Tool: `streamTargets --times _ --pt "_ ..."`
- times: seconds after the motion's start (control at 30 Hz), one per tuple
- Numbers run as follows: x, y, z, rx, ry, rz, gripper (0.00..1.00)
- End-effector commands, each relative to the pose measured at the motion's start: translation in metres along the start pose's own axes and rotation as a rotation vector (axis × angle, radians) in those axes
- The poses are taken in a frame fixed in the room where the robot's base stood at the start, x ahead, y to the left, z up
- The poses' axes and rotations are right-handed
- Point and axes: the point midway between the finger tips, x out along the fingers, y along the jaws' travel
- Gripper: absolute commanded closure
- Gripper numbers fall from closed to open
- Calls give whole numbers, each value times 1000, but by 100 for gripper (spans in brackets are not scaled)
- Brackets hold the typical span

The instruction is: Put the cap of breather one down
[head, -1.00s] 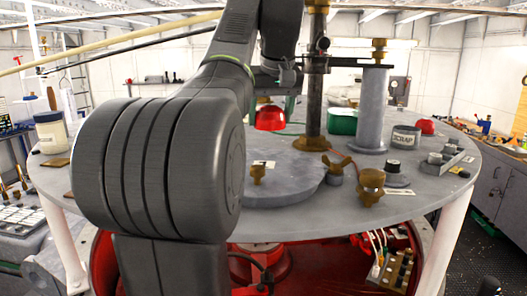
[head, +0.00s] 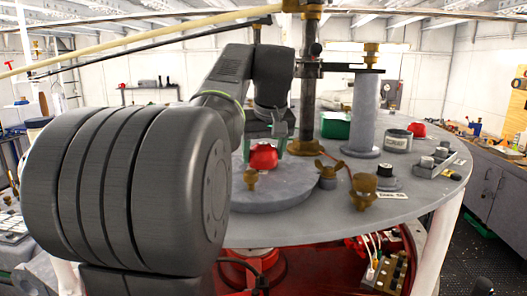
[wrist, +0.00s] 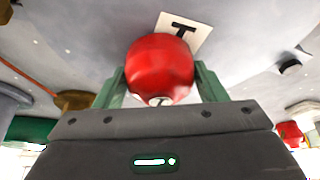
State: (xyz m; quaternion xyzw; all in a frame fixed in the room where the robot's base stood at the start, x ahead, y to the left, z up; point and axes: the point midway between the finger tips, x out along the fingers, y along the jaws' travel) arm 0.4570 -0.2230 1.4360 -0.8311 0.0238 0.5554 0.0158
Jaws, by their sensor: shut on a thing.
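My gripper (head: 265,150) is shut on a red, dome-shaped cap (head: 263,158). In the wrist view the cap (wrist: 160,70) sits between the two green fingers, with a small pale numbered mark on its near side, too blurred to read surely. In the head view the cap is low over the raised round grey plate (head: 290,195), behind a small brass fitting (head: 251,178). I cannot tell whether it touches the plate. A white label with a black T-like mark (wrist: 183,30) shows beside the cap in the wrist view.
A grey post (head: 363,110), a dark upright column (head: 308,90), a green box (head: 335,125), a tin (head: 398,141) and another red cap (head: 418,130) stand behind and right. Brass fittings (head: 363,190) (head: 327,172) stand at right. The plate's front is clear.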

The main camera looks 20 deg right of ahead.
Motion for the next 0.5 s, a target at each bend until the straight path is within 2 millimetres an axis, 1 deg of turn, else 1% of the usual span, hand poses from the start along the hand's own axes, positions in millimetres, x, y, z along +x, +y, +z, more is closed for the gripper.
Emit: streamTargets --times 0.1,0.13,0.2,0.23,0.5 --pt "3 0 1 0 -1 0 57" --pt "3 0 1 0 0 0 31" --pt "3 0 1 0 0 0 18" --pt "3 0 1 0 0 0 14" --pt "2 0 1 0 0 0 14"
